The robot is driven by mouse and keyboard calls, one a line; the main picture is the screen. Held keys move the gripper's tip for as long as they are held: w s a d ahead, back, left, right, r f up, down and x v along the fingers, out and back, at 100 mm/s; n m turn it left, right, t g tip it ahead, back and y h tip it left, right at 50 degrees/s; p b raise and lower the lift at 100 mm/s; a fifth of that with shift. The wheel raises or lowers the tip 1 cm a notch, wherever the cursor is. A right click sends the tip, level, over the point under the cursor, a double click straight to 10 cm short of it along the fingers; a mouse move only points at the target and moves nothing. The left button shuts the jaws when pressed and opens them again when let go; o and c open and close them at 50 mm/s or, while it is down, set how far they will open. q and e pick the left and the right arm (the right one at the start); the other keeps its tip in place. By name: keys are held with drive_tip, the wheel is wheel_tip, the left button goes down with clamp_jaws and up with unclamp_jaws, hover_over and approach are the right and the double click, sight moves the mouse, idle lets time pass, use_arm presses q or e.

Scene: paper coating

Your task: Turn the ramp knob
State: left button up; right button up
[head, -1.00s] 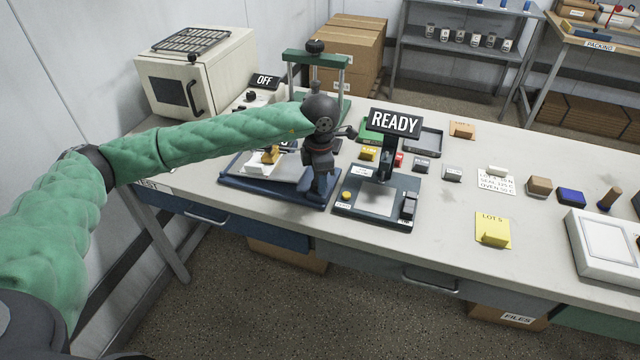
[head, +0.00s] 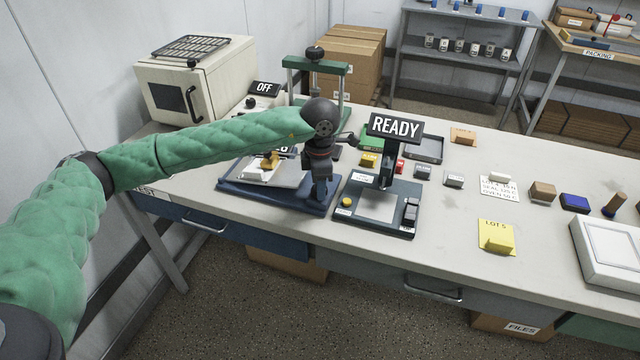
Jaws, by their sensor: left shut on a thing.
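My left gripper (head: 319,204) reaches in from the left and points down at the right end of the blue coating machine (head: 255,196). It is shut at the machine's top, apparently on the ramp knob, which the fingers hide. The machine has a pale bed (head: 290,173) with a small yellow-brown piece (head: 270,160) on it. A dark display on the machine is mostly covered by my arm. My right gripper is not in view.
Close to the right of my gripper stands a dark device with a READY sign (head: 395,126). Behind are a green-topped press (head: 317,65), an OFF box (head: 264,88) and a cream oven (head: 190,80). A yellow LOT 5 card (head: 496,237) lies right.

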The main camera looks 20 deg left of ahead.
use_arm(q)
drive_tip(key=o, duration=1)
drive_tip(key=shift+r, duration=0.55)
wheel_tip(320, 180, up, 2)
drive_tip(key=shift+r+b, duration=0.15)
drive_tip(key=shift+b, duration=0.55)
wheel_tip(320, 180, up, 3)
drive_tip(key=shift+r+b, duration=0.2)
drive_tip(key=shift+b, duration=0.2)
drive_tip(key=shift+r, duration=0.55)
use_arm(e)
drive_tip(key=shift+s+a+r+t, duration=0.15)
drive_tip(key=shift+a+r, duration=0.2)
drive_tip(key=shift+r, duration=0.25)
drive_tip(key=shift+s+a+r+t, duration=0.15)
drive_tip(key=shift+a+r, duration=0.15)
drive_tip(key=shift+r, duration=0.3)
